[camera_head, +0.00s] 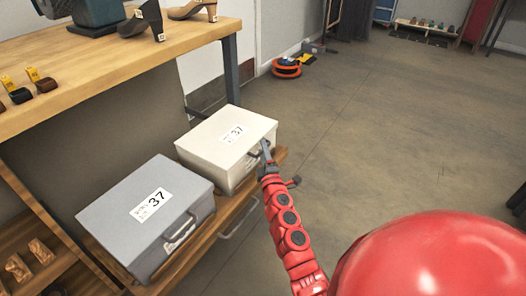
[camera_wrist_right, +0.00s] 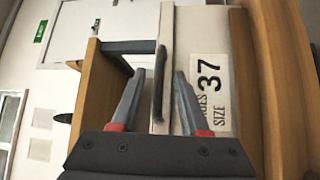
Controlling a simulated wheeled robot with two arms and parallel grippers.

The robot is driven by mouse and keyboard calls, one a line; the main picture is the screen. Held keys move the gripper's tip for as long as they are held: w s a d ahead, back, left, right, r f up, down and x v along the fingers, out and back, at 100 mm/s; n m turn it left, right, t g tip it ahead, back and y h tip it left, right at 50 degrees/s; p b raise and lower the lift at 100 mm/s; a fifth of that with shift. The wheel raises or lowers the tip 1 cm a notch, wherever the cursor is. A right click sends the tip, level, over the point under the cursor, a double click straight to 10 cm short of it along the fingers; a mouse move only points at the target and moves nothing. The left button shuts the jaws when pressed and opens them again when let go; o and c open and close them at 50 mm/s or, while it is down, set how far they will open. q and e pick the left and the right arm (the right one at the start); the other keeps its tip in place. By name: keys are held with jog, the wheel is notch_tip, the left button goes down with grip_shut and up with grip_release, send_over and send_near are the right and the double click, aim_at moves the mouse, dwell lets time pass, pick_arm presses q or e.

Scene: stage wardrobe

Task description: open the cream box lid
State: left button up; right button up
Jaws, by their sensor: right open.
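The cream box (camera_head: 215,150) stands on the low wooden shelf with its lid (camera_head: 214,129) shut. The lid bears a white label with "37". A handle is on the box's front, partly hidden by my right gripper (camera_head: 265,154). In the right wrist view, my right gripper (camera_wrist_right: 160,92) is open, its two fingers on either side of a dark bar (camera_wrist_right: 159,85) that looks like the handle. I cannot tell whether either finger touches it. The cream lid with its label (camera_wrist_right: 210,95) shows behind the right finger. My left gripper is out of view.
A grey box (camera_head: 130,205), also labelled 37, stands beside the cream box on the low shelf (camera_head: 190,255). A wooden table (camera_head: 130,62) with shoes overhangs behind them. An orange round object (camera_head: 286,68) lies on the floor. The floor to the right is mostly clear.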

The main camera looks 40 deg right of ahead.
jog(key=shift+w+d+r, duration=0.1)
jog(key=shift+w, duration=0.15)
grip_shut()
dwell(1.4)
